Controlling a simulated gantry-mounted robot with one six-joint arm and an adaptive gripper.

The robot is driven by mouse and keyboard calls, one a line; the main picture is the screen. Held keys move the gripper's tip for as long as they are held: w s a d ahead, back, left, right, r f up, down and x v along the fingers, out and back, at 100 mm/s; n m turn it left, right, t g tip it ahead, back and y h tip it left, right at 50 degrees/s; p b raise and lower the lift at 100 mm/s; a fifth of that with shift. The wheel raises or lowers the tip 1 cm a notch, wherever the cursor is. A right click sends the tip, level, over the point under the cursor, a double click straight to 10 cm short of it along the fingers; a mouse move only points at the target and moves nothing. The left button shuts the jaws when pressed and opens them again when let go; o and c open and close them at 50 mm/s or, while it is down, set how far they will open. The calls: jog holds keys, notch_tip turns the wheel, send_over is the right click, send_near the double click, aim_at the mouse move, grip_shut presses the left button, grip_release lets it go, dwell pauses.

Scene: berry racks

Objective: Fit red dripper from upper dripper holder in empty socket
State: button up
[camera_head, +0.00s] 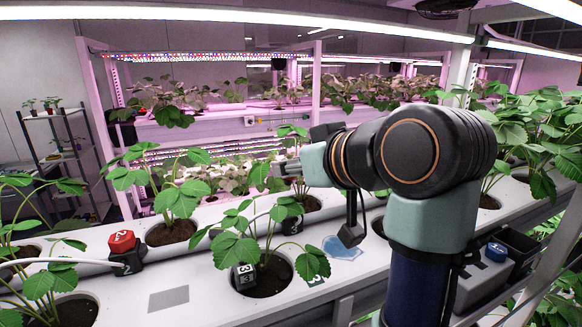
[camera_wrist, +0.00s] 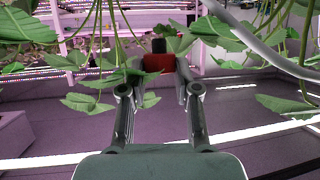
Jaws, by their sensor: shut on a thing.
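My gripper (camera_wrist: 160,66) is shut on a red dripper (camera_wrist: 158,63) with a black stub, seen between the fingertips in the wrist view. In the head view my gripper (camera_head: 287,168) points left above the plants; leaves and my wrist hide the held dripper there. Another red dripper (camera_head: 122,241) sits on a black numbered block at the left of the white trough. A black block marked 3 (camera_head: 245,276) stands by the front middle plant. Another dark block (camera_head: 292,224) is behind it, partly covered by leaves. I cannot tell which socket is empty.
Strawberry plants grow in round holes along the white trough (camera_head: 170,300). Leaves and stems hang close around my gripper. A grey holder (camera_head: 482,288) with a blue piece (camera_head: 495,251) stands at right. A white tube (camera_head: 60,261) runs along the left.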

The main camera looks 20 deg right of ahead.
aim_at(296, 216)
jog(key=shift+s+f+b, duration=0.2)
jog(key=shift+f+b, duration=0.2)
jog(key=shift+f, duration=0.05)
notch_tip(296, 216, down, 4)
jog(key=b, duration=0.3)
jog(key=shift+r, duration=0.2)
jog(key=shift+s+r, duration=0.1)
jog(key=shift+r, duration=0.1)
jog(key=shift+f, duration=0.8)
dwell(1.2)
jog(key=shift+f, duration=0.25)
jog(key=o, duration=0.8)
jog(key=shift+o, duration=0.3)
jog(key=o, duration=0.4)
jog(key=shift+c, duration=0.2)
